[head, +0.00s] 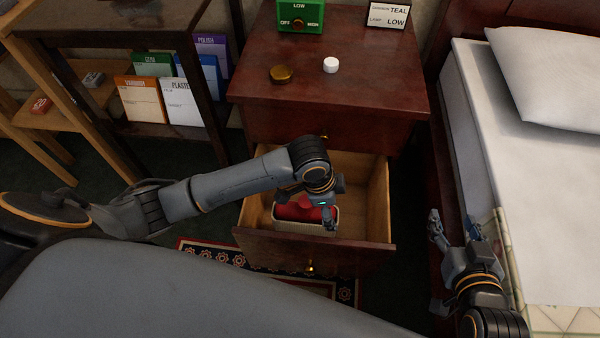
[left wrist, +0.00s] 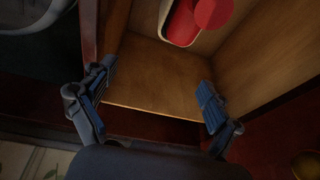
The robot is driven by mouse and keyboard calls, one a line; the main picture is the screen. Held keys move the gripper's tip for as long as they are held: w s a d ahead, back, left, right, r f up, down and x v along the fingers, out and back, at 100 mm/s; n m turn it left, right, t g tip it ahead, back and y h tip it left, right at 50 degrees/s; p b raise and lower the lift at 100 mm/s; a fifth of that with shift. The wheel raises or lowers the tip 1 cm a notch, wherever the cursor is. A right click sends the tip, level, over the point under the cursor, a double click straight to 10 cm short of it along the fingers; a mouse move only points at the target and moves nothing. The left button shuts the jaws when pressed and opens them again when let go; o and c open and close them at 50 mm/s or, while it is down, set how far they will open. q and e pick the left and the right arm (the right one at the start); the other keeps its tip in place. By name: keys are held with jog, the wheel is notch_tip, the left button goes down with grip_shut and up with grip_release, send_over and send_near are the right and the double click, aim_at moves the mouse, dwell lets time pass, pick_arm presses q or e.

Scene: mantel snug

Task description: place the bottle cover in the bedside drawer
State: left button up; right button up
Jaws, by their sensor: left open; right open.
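The bedside drawer (head: 377,205) is pulled open below the dark red nightstand top. A small white cap (head: 331,65) and a brown-gold round lid (head: 282,74) lie apart on that top; I cannot tell for sure which is the bottle cover. My left gripper (head: 318,212) hangs over the drawer, open and empty, partly hiding a red item (head: 296,209) in a pale basket. In the left wrist view, the open fingers (left wrist: 156,80) straddle the drawer floor (left wrist: 160,70), with the red item (left wrist: 211,12) above. My right gripper (head: 456,232) is open and empty beside the bed.
The pale basket (head: 290,226) takes up part of the drawer; bare wood shows around it. A green dial box (head: 299,18) and a white sign card (head: 389,16) stand at the back of the nightstand. Shelves with books are left, the bed (head: 540,200) right.

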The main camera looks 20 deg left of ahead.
pick_arm(q)
jog(key=d+r+n+t+h, duration=0.4)
jog(key=d+r+n+t, duration=0.1)
jog(key=r, duration=0.2)
jog(key=s+a+r+n+t+y, duration=0.2)
jog(key=a+r+n+t+y, duration=0.2)
jog(key=a, duration=0.9)
notch_tip(320, 180, up, 3)
jog(key=shift+r+n+t, duration=0.1)
jog(key=shift+n+t, duration=0.9)
jog(key=shift+n, duration=0.2)
pick_arm(e)
jog(key=shift+a, duration=0.1)
